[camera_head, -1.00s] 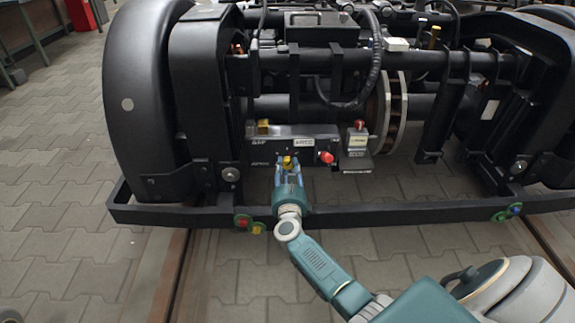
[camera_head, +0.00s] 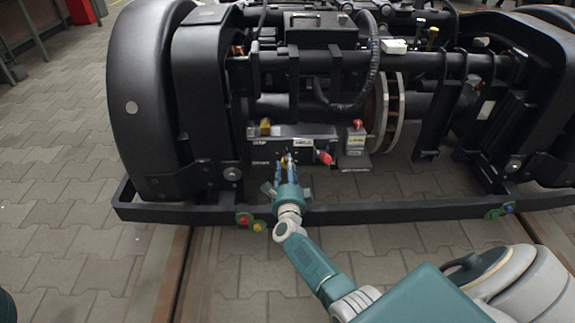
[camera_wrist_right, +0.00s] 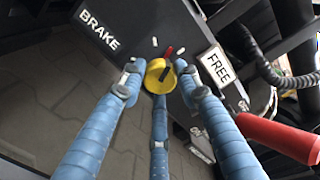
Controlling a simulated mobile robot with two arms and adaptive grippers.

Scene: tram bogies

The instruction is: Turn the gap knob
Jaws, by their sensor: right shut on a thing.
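The gap knob is a round yellow knob (camera_wrist_right: 159,76) with a dark bar across its face, in the right wrist view. It sits on a dark panel (camera_wrist_right: 122,38) lettered "BRAKE" and "FREE", with a red mark and white marks beside the knob. My right gripper (camera_wrist_right: 160,84) is shut on the knob, its blue fingers around it. In the head view my right gripper (camera_head: 287,168) reaches the panel's front, and its fingers mostly hide the knob. My left gripper is not in view.
A red handle (camera_wrist_right: 280,138) projects close beside the right finger; it also shows in the head view (camera_head: 325,158). A small box with a red top (camera_head: 356,138) stands to the right. The black frame bar (camera_head: 400,212) runs below my gripper.

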